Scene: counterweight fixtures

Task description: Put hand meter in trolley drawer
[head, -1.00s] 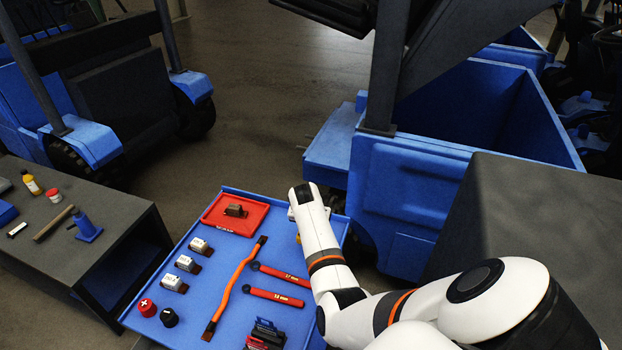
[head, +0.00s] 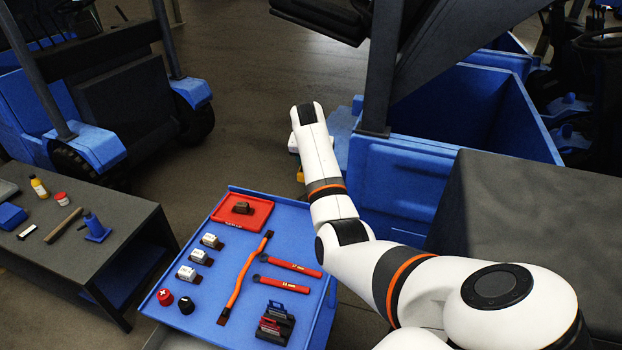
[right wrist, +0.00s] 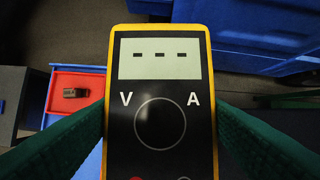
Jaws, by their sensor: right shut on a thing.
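The hand meter (right wrist: 160,88) has a yellow rim, a black face, a pale display and a round dial. My right gripper (right wrist: 160,125) is shut on it, with green fingers at its two sides in the right wrist view. In the head view a small yellow bit of the meter (head: 299,174) shows below my right wrist, beyond the trolley's far right corner; the rest is hidden. The blue trolley (head: 232,290) stands in front of me, its top holding tools. My left gripper is not in view.
A red tray (head: 262,222) with a dark block (head: 242,208) lies on the trolley's far end. Wrenches, an orange strap and several small blocks lie nearer. A dark bench (head: 95,262) stands left, a blue vehicle (head: 400,180) right. Floor beyond the trolley is clear.

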